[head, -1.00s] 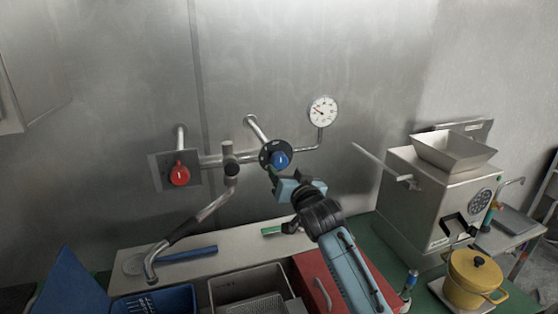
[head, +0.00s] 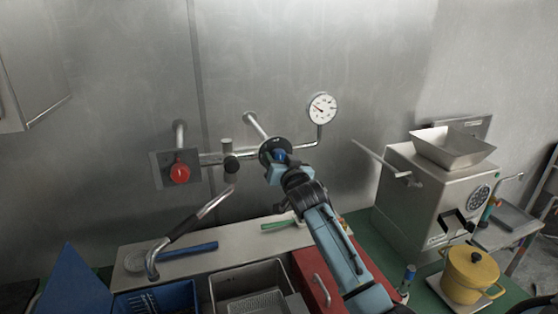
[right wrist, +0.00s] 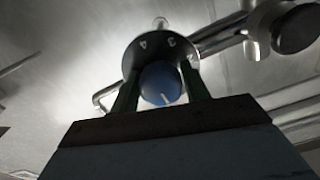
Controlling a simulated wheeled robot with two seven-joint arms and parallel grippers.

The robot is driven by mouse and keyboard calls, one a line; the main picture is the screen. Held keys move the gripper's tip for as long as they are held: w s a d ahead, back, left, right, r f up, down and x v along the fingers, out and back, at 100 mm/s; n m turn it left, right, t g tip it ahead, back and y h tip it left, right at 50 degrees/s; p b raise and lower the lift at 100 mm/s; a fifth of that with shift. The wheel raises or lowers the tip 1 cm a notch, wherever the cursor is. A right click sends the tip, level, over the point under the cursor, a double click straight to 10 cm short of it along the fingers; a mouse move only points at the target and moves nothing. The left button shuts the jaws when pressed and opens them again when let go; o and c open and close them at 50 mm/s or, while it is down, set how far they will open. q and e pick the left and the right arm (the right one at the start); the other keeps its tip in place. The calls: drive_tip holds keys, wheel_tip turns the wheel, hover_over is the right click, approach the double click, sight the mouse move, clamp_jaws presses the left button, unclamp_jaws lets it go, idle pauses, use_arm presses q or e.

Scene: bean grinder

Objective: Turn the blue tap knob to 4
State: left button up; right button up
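The blue tap knob (right wrist: 161,84) sits on a dark round dial plate (right wrist: 150,48) on the wall piping. In the right wrist view the numbers 4 and 3 show on the plate, and a white mark is on the knob's face. The knob also shows in the head view (head: 281,156), partly hidden by my gripper. My right gripper (right wrist: 160,90) has one finger on each side of the knob. The fingers look open around it; whether they touch it is hard to tell. My left gripper is not in view.
A red knob (head: 180,173) is left on the same piping, and a pressure gauge (head: 321,107) is up right. A swivel spout (head: 188,222) hangs over the counter. A grinder (head: 425,200) and yellow pot (head: 469,272) stand at right.

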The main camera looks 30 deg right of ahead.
drive_tip(key=c, duration=0.5)
